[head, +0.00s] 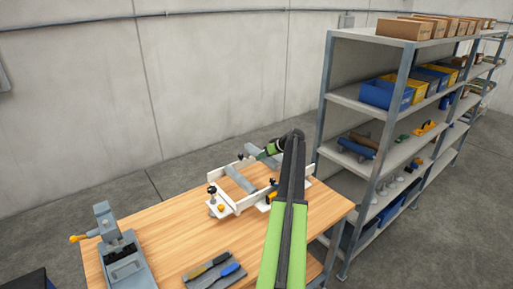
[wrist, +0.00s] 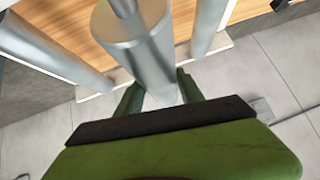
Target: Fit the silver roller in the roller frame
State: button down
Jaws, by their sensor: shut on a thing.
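The silver roller (wrist: 140,45) is held in my gripper (wrist: 160,92). In the wrist view its thick body fills the upper middle, with a thinner shaft end at the top, and the green fingers press on both sides. The roller frame (head: 225,211) has white side rails and stands on the wooden bench. In the head view my gripper (head: 272,149) is over the frame's far right part, and my arm hides much of that side. In the wrist view two grey cylinders (wrist: 50,50) (wrist: 207,25) lie left and right of the held roller. I cannot tell whether the roller touches the frame.
The wooden bench (head: 180,225) carries a grey fixture with an orange-tipped handle (head: 118,250) at the left and a grey tray of tools (head: 215,272) at the front. A metal shelf (head: 365,105) with bins and boxes stands close to the right. The bench's left middle is clear.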

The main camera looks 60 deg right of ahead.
jog(key=shift+w+d+r, duration=0.15)
jog(key=shift+w+d, duration=0.15)
jog(key=shift+d, duration=0.25)
jog(key=shift+w+d+r, duration=0.1)
jog(key=shift+w+d, duration=0.15)
jog(key=shift+d, duration=0.25)
notch_tip(320, 180, down, 7)
jog(key=b, duration=0.7)
jog(key=shift+s+a, duration=0.1)
jog(key=shift+a, duration=0.05)
jog(key=shift+f, duration=0.15)
jog(key=shift+f+b, duration=0.55)
jog(key=shift+b, duration=0.1)
jog(key=shift+f+b, duration=0.85)
dwell(0.5)
jog(key=c, duration=0.7)
grip_release()
